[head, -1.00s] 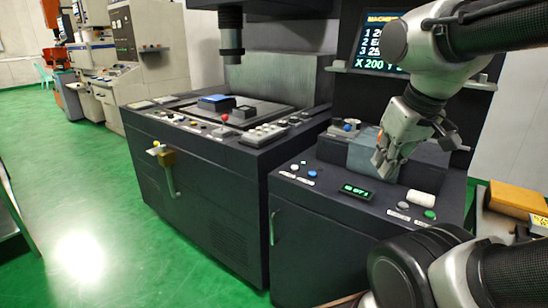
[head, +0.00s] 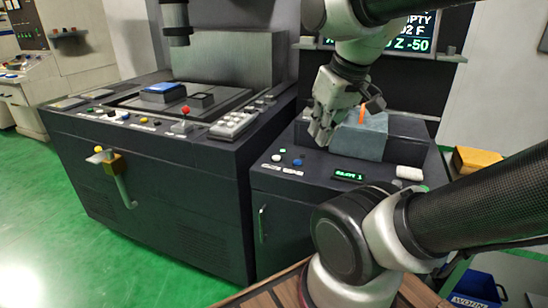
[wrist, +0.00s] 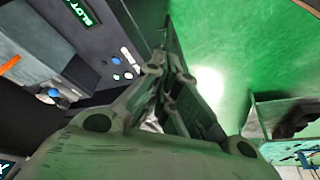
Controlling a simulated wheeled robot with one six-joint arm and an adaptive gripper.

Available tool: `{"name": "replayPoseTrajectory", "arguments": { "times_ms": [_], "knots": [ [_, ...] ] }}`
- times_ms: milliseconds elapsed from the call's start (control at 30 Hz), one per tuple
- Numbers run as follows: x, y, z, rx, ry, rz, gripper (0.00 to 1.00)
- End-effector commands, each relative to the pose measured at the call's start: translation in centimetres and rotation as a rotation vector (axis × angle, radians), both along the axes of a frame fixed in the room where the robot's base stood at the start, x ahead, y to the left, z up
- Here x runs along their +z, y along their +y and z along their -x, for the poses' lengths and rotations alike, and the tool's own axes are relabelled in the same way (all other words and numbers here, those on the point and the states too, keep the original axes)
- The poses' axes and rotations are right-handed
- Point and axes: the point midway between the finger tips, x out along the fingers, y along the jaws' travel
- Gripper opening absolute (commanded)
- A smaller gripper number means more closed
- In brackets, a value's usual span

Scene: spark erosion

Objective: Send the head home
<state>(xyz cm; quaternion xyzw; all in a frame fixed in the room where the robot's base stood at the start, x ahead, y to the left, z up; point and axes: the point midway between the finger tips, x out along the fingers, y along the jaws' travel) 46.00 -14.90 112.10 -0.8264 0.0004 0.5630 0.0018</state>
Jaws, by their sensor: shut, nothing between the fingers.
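The machine's head (head: 175,22) is a dark vertical cylinder hanging over the work tank (head: 190,98). My gripper (head: 318,140) is shut and empty, pointing down above the side cabinet's top, left of a grey block (head: 360,138). Near it are a white button (head: 283,151) and a blue button (head: 297,162) with small labels I cannot read. In the wrist view the shut fingers (wrist: 172,45) point toward the green floor, and the buttons (wrist: 116,76) lie left of them. A green button (head: 424,188) is partly hidden by my arm.
A red-topped lever (head: 185,110) and several small buttons line the tank's front edge. A small display (head: 348,176) and a white roll (head: 409,173) sit on the cabinet. The screen (head: 410,35) behind is partly covered by my arm. Green floor lies open at left.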

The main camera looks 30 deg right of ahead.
Motion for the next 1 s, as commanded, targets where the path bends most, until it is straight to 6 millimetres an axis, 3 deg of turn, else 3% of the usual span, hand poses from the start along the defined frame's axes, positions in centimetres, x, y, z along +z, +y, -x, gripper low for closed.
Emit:
{"name": "replayPoseTrajectory", "arguments": {
  "times_ms": [133, 233, 367, 433, 600, 700, 833, 1000],
  "knots": [
    [-0.2, 0.5, -0.9, -0.046, 0.009, -0.052, 0.00],
    [-0.6, 1.7, -3.3, -0.166, 0.024, -0.178, 0.00],
    [-1.7, 3.1, -9.3, -0.458, 0.045, -0.445, 0.00],
    [-2.6, 3.1, -13.4, -0.659, 0.051, -0.604, 0.00],
    [-5.9, 0.1, -22.8, -1.157, 0.048, -0.947, 0.00],
    [-8.0, -2.5, -26.6, -1.389, 0.038, -1.087, 0.00],
    [-10.1, -5.0, -29.3, -1.583, 0.026, -1.198, 0.00],
    [-11.2, -6.3, -30.5, -1.678, 0.017, -1.251, 0.00]
  ]
}}
